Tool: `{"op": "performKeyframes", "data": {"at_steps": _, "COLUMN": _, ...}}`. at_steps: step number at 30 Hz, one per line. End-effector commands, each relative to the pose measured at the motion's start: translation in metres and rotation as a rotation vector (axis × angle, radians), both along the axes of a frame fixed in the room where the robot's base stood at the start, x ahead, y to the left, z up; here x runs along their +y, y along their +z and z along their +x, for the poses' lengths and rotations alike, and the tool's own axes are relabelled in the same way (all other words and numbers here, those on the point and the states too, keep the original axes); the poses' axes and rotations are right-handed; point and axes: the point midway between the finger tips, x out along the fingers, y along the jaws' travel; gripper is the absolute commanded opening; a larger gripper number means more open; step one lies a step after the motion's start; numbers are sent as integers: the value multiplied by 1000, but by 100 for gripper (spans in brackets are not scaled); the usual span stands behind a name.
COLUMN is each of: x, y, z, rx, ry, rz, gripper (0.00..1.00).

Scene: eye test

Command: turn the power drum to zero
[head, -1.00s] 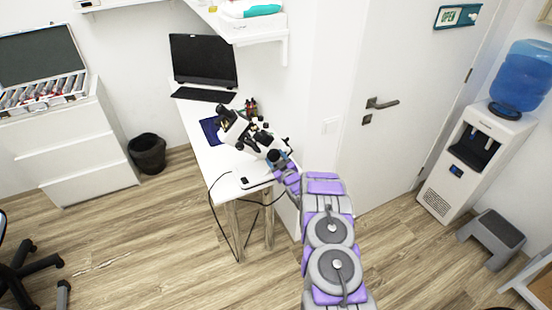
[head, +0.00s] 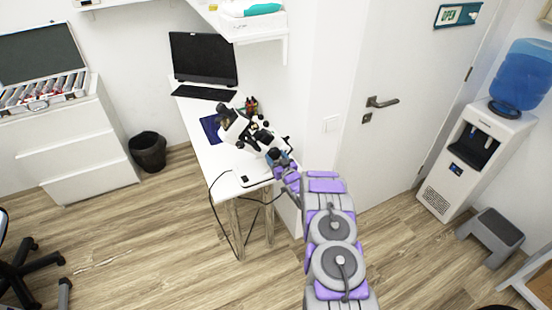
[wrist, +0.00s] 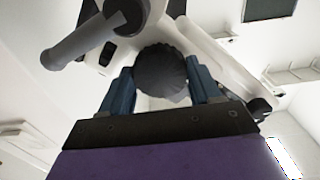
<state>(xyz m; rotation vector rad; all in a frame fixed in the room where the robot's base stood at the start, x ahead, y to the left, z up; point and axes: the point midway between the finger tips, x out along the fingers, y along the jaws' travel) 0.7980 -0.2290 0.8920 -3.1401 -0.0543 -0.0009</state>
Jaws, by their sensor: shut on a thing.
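The white and black lensmeter (head: 236,129), a microscope-like instrument with a tilted eyepiece tube, stands on the white desk (head: 206,157). The power drum (wrist: 161,66) is a dark, ribbed round knob in the middle of the wrist view, on the instrument's side. My gripper (wrist: 163,88) is shut on it, with one blue finger at its left side and one at its right. In the head view my gripper (head: 278,158) is at the instrument's near right side, and the drum is too small and covered to make out. No scale reading is legible.
A black cable (head: 216,205) hangs off the near edge. A wall shelf (head: 250,28) is above the desk's right side.

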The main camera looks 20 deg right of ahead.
Motion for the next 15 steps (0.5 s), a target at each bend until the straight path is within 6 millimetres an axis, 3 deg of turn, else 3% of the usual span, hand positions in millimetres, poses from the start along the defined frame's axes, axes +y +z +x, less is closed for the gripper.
{"op": "performKeyframes", "data": {"at_steps": 5, "x": 0, "y": -5, "z": -2, "rx": 10, "ry": -2, "rz": 2, "gripper": 32}}
{"op": "performKeyframes", "data": {"at_steps": 6, "x": 0, "y": -5, "z": -2, "rx": 10, "ry": -2, "rz": 2, "gripper": 66}}
{"op": "performKeyframes", "data": {"at_steps": 8, "x": 0, "y": -4, "z": -2, "rx": 9, "ry": -2, "rz": 2, "gripper": 72}}
{"op": "performKeyframes", "data": {"at_steps": 15, "x": 0, "y": -1, "z": -2, "rx": 3, "ry": -1, "rz": 0, "gripper": 73}}
